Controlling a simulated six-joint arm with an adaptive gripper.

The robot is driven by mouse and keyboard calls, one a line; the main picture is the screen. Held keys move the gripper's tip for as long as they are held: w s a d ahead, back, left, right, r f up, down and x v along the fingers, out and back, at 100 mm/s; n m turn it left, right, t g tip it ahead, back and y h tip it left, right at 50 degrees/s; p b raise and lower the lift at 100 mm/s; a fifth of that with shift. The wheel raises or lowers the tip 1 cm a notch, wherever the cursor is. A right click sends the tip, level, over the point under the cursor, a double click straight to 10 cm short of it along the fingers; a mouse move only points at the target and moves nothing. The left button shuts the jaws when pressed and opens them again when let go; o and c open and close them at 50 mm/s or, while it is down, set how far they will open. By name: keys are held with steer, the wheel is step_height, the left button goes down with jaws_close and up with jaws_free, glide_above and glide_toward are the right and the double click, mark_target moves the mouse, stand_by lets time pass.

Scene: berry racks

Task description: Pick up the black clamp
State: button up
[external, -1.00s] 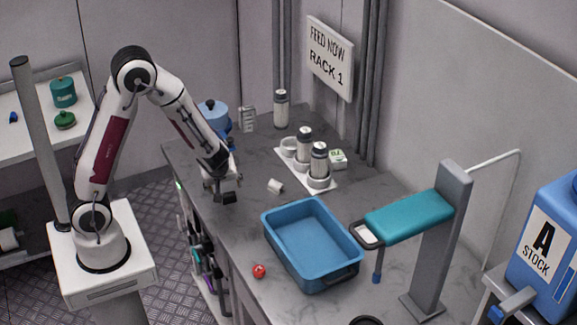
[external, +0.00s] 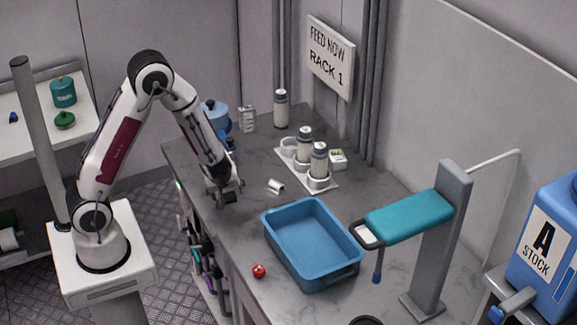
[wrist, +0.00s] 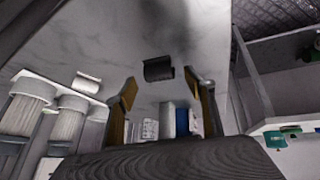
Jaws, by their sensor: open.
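A small curved, half-pipe-shaped piece (external: 276,186) lies on the grey worktop, left of the bottle tray; it looks pale in the external view. A dark grey curved piece (wrist: 158,69) of the same shape lies on the worktop in the wrist view, just past the fingertips, in the middle. It is the only thing I see that fits the black clamp. My gripper (external: 227,192) is low over the worktop, left of the piece and apart from it. In the wrist view my gripper (wrist: 167,92) is open, with nothing between its fingers.
A blue tray (external: 267,232) stands in front of the piece. Behind it are a white tray (external: 325,187) with bottles, a blue pot (external: 213,112) and a can (external: 247,118). A red ball-like item (external: 259,271) lies near the worktop's front edge. Worktop around the piece is clear.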

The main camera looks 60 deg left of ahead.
steer(key=shift+w+a+f, duration=0.15)
steer(key=shift+a+f, duration=0.15)
steer(key=shift+f, duration=0.2)
steer(key=shift+c, duration=0.5)
steer(key=c, duration=0.8)
